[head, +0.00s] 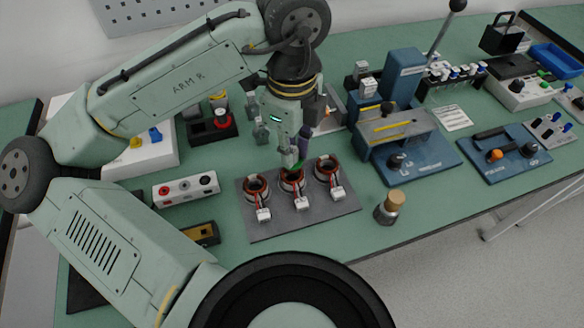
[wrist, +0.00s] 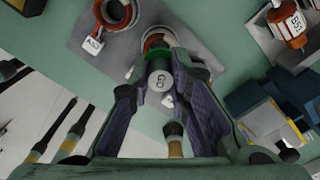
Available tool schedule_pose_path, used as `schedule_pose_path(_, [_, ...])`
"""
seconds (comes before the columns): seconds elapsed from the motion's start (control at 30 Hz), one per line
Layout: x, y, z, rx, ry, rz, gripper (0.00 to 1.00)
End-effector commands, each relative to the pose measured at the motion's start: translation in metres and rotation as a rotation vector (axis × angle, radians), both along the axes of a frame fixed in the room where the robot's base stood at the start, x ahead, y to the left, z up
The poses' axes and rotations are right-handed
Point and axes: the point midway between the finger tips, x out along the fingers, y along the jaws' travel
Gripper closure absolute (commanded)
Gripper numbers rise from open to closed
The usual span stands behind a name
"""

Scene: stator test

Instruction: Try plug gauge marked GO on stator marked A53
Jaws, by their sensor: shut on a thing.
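Three copper-wound stators with white tags stand in a row on a grey mat (head: 262,229): left (head: 256,188), middle (head: 291,184) and right (head: 327,170). Their tags are too small to read in the head view. My gripper (head: 292,152) is above the middle stator, pointing down. In the wrist view its fingers (wrist: 163,90) are shut on a plug gauge (wrist: 160,80), whose round end face seems to read GO. A green band on the gauge lies in line with a stator (wrist: 157,40). I cannot tell whether its tip is inside the bore. A neighbouring tag (wrist: 92,43) begins with A.
A white box with round sockets (head: 186,189) lies left of the mat. The green bench in front of the mat is partly hidden by my body.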

Motion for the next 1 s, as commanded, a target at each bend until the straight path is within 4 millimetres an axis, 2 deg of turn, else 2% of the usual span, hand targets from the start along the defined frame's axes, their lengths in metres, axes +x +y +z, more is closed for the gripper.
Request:
schedule_pose_path(0.53, [0.000,0.000,0.008,0.001,-0.001,0.000,1.00])
schedule_pose_path(1.0, [0.001,0.000,0.043,0.001,-0.002,0.002,1.00])
